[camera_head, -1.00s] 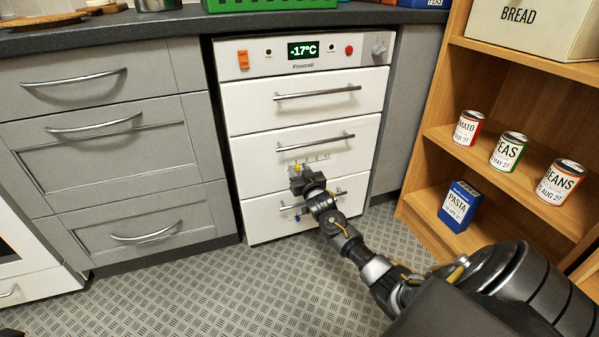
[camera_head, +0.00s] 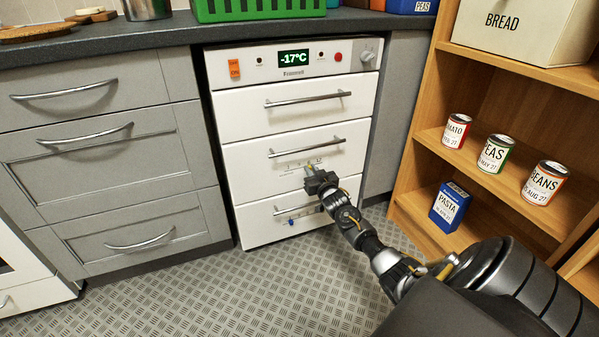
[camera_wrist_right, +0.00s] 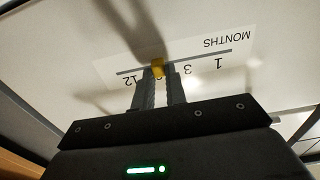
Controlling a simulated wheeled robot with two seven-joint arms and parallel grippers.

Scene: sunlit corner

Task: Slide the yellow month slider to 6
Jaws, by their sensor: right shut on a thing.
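The yellow month slider (camera_wrist_right: 158,66) sits on a straight slot in a white scale plate (camera_wrist_right: 205,52) marked MONTHS, which appears upside down in the right wrist view. The slider stands between the 3 and the 12; any label directly under it is hidden by my fingers. My right gripper (camera_wrist_right: 158,77) is shut on the slider. In the head view, my right gripper (camera_head: 311,176) is at the scale on the white freezer's (camera_head: 250,141) middle drawer, just below its handle. The slider is barely visible there. My left gripper is not in view.
A lower drawer with a blue slider (camera_head: 291,221) and a bar handle lies below my gripper. Grey cabinets (camera_head: 90,140) flank the freezer on the left. A wooden shelf (camera_head: 420,208) with cans and a pasta box stands on the right. The patterned floor in front is clear.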

